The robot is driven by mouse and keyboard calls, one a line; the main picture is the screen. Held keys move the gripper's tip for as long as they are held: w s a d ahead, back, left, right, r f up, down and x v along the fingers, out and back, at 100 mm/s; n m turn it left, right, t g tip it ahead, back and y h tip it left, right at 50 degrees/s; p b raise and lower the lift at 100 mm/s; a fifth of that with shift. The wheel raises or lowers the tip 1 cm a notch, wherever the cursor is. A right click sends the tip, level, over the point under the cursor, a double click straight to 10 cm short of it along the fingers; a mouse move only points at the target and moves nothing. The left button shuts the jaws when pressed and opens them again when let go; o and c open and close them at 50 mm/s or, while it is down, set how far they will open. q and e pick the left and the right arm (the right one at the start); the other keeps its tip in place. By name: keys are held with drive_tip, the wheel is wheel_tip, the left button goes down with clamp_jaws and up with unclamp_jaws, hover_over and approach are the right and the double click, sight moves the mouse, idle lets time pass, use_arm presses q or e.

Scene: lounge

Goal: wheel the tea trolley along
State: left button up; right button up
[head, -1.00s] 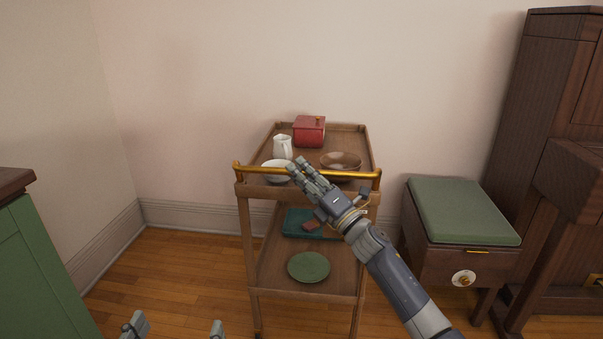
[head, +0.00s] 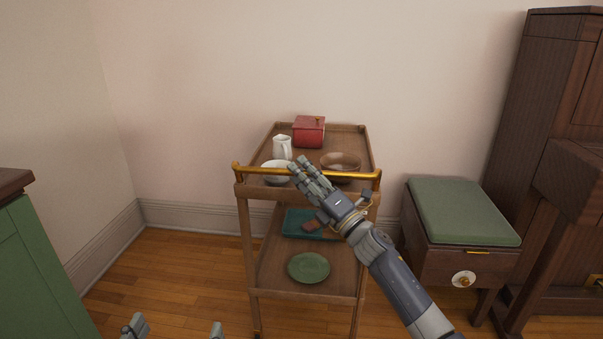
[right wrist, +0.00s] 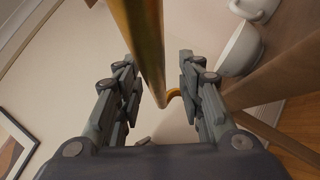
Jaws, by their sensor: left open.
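The wooden tea trolley (head: 247,225) stands in front of the wall, with a brass push handle (head: 345,175) across its near end. My right gripper (head: 299,165) is at the handle's middle, its fingers apart. In the right wrist view the brass bar (right wrist: 145,40) runs between the open fingers, with a gap visible on each side. My left gripper (head: 176,329) is open and empty at the bottom edge, low and left of the trolley. Part of the handle is hidden behind my right gripper.
The top shelf holds a red box (head: 309,132), a white jug (head: 282,148), a white bowl (head: 275,170) and a brown bowl (head: 341,161). A green plate (head: 309,267) lies below. A green-cushioned stool (head: 462,212) stands close on the right; a green cabinet (head: 40,270) is left.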

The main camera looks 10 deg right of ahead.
drive_tip(key=v, duration=1.1)
drive_tip(key=shift+d, duration=0.2)
drive_tip(key=shift+s, duration=0.1)
